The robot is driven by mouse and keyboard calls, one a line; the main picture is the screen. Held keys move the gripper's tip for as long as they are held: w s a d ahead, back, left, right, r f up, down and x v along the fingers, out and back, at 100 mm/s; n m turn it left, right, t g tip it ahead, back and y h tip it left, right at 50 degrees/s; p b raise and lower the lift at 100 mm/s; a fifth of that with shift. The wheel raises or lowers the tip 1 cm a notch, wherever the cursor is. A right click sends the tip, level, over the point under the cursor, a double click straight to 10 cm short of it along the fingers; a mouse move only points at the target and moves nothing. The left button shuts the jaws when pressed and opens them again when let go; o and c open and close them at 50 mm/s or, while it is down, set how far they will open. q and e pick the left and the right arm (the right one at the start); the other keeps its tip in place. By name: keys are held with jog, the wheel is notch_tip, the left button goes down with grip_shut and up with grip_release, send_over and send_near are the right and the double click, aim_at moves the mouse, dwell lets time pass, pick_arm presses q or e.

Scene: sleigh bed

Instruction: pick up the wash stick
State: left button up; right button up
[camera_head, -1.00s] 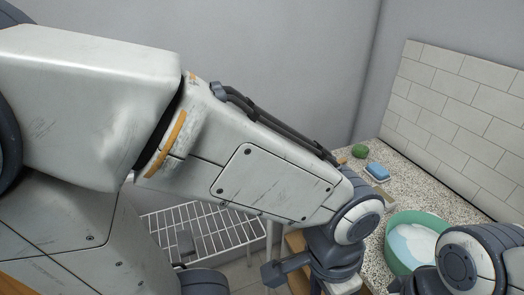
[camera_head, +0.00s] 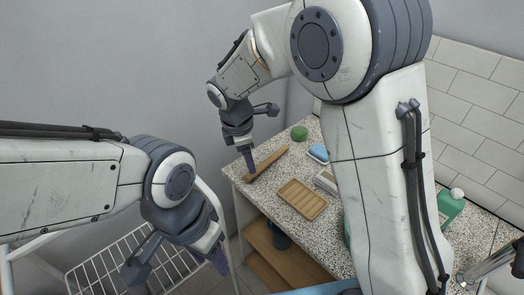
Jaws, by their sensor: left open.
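A brown wooden stick (camera_head: 267,163), which looks like the wash stick, lies on the speckled countertop (camera_head: 325,235) near its left edge. My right gripper (camera_head: 249,165) points down at the stick's near left end, with its purple fingertips beside or just above it. I cannot tell whether they touch the stick or whether the jaws are open. My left gripper (camera_head: 219,261) is at lower left, low in front of the counter and away from the stick. It is open, and its purple fingertips are seen from the side.
On the counter are a ribbed wooden tray (camera_head: 301,199), a blue sponge (camera_head: 318,153), a green round thing (camera_head: 299,133) and a green bottle (camera_head: 451,207). My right arm hides part of the counter. A white wire rack (camera_head: 100,268) stands at lower left.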

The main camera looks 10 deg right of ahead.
jog(key=w+d+f+n+h+p, duration=0.1)
jog(key=w+d+f+n, duration=0.2)
jog(key=w, duration=0.3)
jog(key=w+d+f+n+h, duration=0.1)
jog(key=w+d+f+n, duration=0.15)
jog(key=w, duration=0.35)
jog(key=n+p, duration=0.1)
jog(key=n, duration=0.1)
send_over(274, 154)
jog(key=s+a, duration=0.2)
jog(key=shift+m+t, duration=0.25)
jog(key=shift+t, duration=0.05)
notch_tip(274, 154, down, 5)
jog(key=shift+a+r, duration=0.1)
jog(key=shift+a, duration=0.05)
jog(key=p+x, duration=0.2)
jog(key=x, duration=0.2)
jog(key=shift+w+d+f, duration=0.2)
jog(key=shift+d+f, duration=0.05)
jog(key=shift+w+d+f, duration=0.1)
jog(key=shift+w+f, duration=0.05)
jog(key=shift+f, duration=0.25)
jog(key=shift+c, duration=0.4)
grip_shut()
jog(key=shift+r, duration=0.1)
